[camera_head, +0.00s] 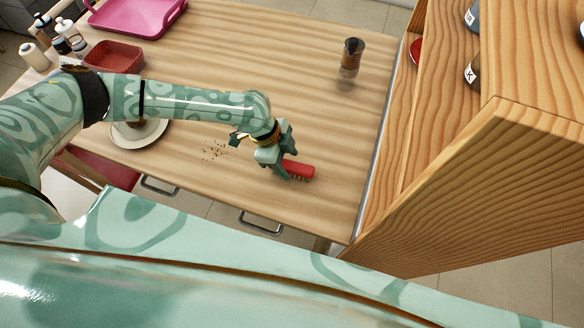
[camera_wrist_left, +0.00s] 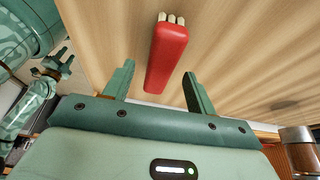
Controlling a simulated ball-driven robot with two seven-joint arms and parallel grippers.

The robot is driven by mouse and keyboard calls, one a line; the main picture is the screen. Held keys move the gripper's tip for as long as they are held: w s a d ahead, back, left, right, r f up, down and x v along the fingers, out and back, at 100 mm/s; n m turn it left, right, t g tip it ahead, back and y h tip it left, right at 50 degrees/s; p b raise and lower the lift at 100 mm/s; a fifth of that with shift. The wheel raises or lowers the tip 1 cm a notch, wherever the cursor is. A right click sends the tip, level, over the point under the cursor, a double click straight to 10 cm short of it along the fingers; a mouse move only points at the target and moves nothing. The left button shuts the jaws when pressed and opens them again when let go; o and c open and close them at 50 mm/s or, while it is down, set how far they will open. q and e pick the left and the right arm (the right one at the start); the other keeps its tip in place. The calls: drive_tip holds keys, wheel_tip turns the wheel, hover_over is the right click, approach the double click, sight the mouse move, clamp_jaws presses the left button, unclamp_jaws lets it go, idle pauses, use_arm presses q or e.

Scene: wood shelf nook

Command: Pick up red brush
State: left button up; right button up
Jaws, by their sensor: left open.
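My left gripper (camera_head: 284,162) is at the brush's left end, from above. In the left wrist view the red brush (camera_wrist_left: 167,56) lies ahead of the fingers, its near end in line with the gap between them and its pale bristle tufts at the far end. My left gripper (camera_wrist_left: 158,82) is open, with nothing held between its fingers. My right gripper is not in view in the head view.
Dark crumbs (camera_head: 215,150) lie left of the gripper. A white plate (camera_head: 138,134) is partly hidden under my arm. A red bin (camera_head: 114,57), bottles and a pink tray (camera_head: 135,17) stand at the back left. A dark cup (camera_head: 352,54) stands behind; a wooden shelf (camera_head: 480,180) rises on the right.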

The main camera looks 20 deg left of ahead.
sight(289, 165)
use_arm(q)
drive_tip(key=shift+b+x, duration=0.35)
drive_tip(key=shift+x, duration=1.4)
drive_tip(key=shift+f, duration=0.2)
drive_tip(key=c, duration=1.1)
